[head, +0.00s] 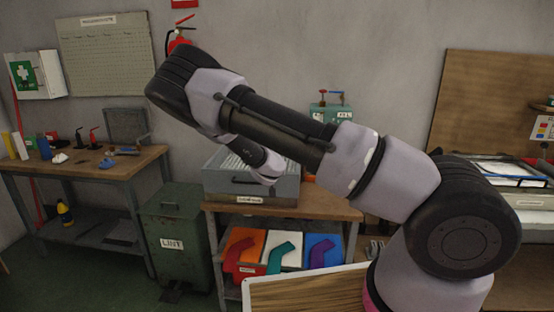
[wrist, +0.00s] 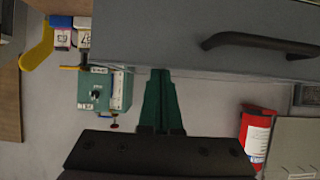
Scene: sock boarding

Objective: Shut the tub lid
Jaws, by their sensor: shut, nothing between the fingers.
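The grey metal tub (head: 285,190) stands on a wooden-topped bench, with a dark bar handle on its front and pale ribs showing at its top. My arm crosses in front of it and hides part of the top, so the lid's position cannot be told. In the wrist view, which is upside down, a grey panel (wrist: 190,35) with a black handle (wrist: 262,43) fills the upper part. I cannot tell whether this panel is lid or front. My gripper (wrist: 160,78) is shut and empty, its tips at the panel's edge; contact is unclear. The head view hides it.
A green lint bin (head: 177,248) stands left of the bench. A green box (head: 330,113) is behind the tub, and coloured sock boards (head: 285,250) lie on the shelf below. A red extinguisher (wrist: 257,132) shows in the wrist view.

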